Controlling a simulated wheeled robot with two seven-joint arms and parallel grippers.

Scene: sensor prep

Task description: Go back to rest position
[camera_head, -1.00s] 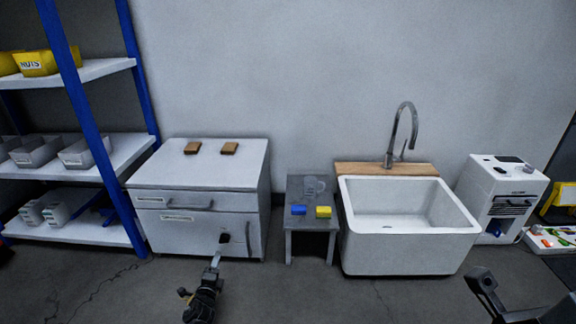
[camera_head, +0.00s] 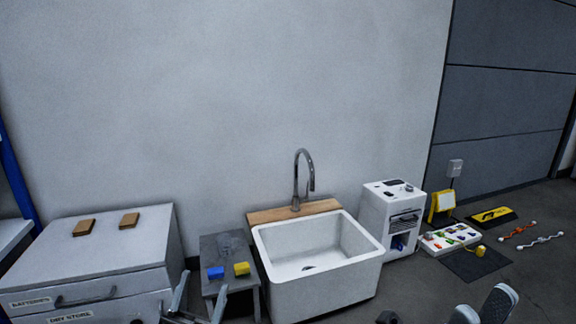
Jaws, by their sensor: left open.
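My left gripper (camera_head: 200,297) is at the bottom edge, its two grey fingers spread apart with nothing seen between them. It appears in front of the grey side table, near the cabinet's right side. What looks like my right gripper (camera_head: 484,306) is at the bottom right, partly cut off by the frame. Two rounded grey finger parts show there over bare floor, and I see no object between them. Its jaw state is unclear.
A white drawer cabinet (camera_head: 88,250) bears two brown blocks. The side table (camera_head: 228,246) bears a blue item (camera_head: 215,272) and a yellow item (camera_head: 242,268). A white sink (camera_head: 320,290), a white machine (camera_head: 392,215) and a tray of coloured parts (camera_head: 428,243) stand rightward. Floor at right is partly clear.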

